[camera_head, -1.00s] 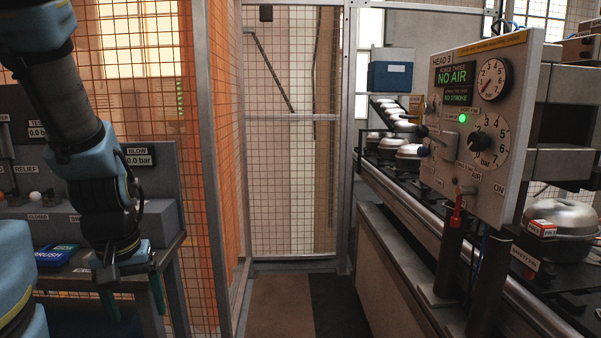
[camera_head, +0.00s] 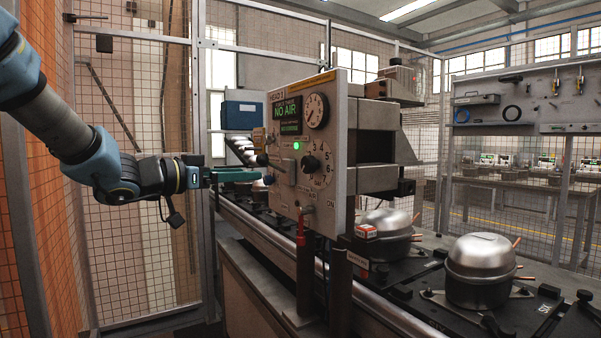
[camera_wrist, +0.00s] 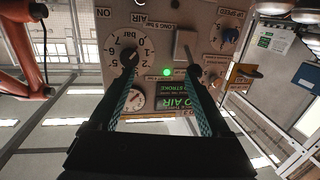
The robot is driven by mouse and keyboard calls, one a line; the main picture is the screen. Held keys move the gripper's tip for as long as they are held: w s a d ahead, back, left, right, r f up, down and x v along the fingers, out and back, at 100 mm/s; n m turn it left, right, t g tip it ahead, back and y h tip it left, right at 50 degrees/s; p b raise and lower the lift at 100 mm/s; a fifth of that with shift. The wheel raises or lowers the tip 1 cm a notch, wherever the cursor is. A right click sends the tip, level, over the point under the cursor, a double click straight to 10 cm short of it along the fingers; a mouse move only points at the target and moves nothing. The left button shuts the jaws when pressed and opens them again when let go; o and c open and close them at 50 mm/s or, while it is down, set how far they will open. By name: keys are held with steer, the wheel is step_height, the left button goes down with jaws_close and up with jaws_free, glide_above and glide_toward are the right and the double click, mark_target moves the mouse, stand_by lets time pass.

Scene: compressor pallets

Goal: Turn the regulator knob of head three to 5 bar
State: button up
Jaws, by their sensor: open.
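The grey head three panel (camera_head: 338,215) faces left and toward me in the head view, its screen (camera_head: 288,108) reading NO AIR. The black regulator knob (camera_head: 310,163) sits on a white bar dial; it also shows in the upside-down wrist view (camera_wrist: 129,57). A round gauge (camera_head: 315,110) is above it and a green lamp (camera_head: 296,146) is lit beside it. My gripper (camera_head: 258,175) is open and empty, pointing at the panel from the left. In the wrist view its two fingers (camera_wrist: 160,78) reach toward the panel, the left one overlapping the dial's edge. The remaining gap is unclear.
A metal lever (camera_head: 307,210) with a red piece (camera_head: 301,235) is low on the panel. A blue knob (camera_head: 268,180) is near my fingertips. Silver compressors (camera_head: 482,268) stand on the conveyor (camera_head: 265,238) behind the panel. Mesh fencing (camera_head: 110,190) stands at left.

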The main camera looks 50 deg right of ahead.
mark_target(305, 166)
steer(key=s+d+g, duration=0.1)
steer(key=s+d, duration=0.1)
steer(key=d, duration=0.1)
steer(key=s+d+r+m+g+p, duration=0.1)
steer(key=s+d, duration=0.2)
steer(key=d, duration=0.1)
steer(key=s+d+m+g+p, duration=0.1)
steer(key=s+d, duration=0.2)
steer(key=d, duration=0.1)
steer(key=shift+s+r, duration=0.2)
jaws_close()
stand_by(0.5)
